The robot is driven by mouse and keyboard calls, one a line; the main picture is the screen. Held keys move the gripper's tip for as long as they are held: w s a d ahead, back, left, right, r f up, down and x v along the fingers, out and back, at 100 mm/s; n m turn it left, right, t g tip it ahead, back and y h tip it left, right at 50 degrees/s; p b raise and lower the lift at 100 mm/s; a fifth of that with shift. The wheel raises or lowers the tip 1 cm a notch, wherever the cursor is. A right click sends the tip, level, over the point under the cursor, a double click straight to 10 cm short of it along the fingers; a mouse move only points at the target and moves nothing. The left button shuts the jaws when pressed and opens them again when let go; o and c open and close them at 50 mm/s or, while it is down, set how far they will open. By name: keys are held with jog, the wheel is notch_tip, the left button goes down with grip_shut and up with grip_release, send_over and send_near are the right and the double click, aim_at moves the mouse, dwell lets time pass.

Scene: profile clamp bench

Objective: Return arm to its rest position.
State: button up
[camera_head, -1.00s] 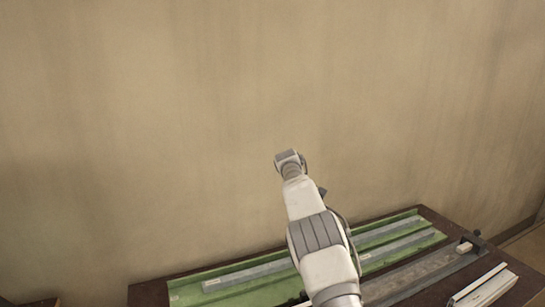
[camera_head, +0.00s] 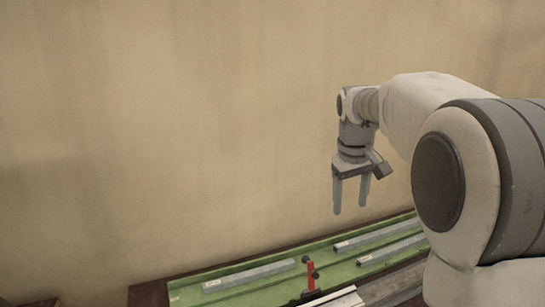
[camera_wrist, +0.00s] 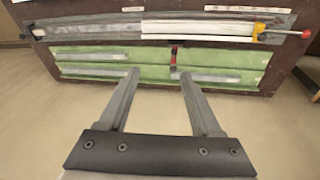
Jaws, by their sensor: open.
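My gripper (camera_head: 351,208) hangs with its fingers pointing down in front of the plain wall, above the green tray's back edge in the head view. Its two fingers are apart with nothing between them. The wrist view also shows the open fingers (camera_wrist: 160,74) with a clear gap. My arm is raised and bent, with its large near joint filling the right side of the head view. It hides the right part of the bench there.
The dark bench carries a green tray (camera_head: 335,268) with several grey bars (camera_head: 250,274). A red-handled clamp (camera_head: 311,275) stands at its front edge. The wrist view shows a long white profile (camera_wrist: 185,30) and a yellow clamp with red handle (camera_wrist: 259,31). Space around my gripper looks free.

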jog(key=s+a+r+m+t+y, duration=0.1)
jog(key=s+a+m+t, duration=0.1)
jog(key=s, duration=1.4)
jog(key=s+a+f+m+t, duration=0.1)
jog(key=s+f, duration=0.5)
jog(key=s, duration=0.6)
jog(key=shift+s+a+f+b, duration=0.15)
jog(key=shift+a+b, duration=0.05)
jog(key=shift+b, duration=0.2)
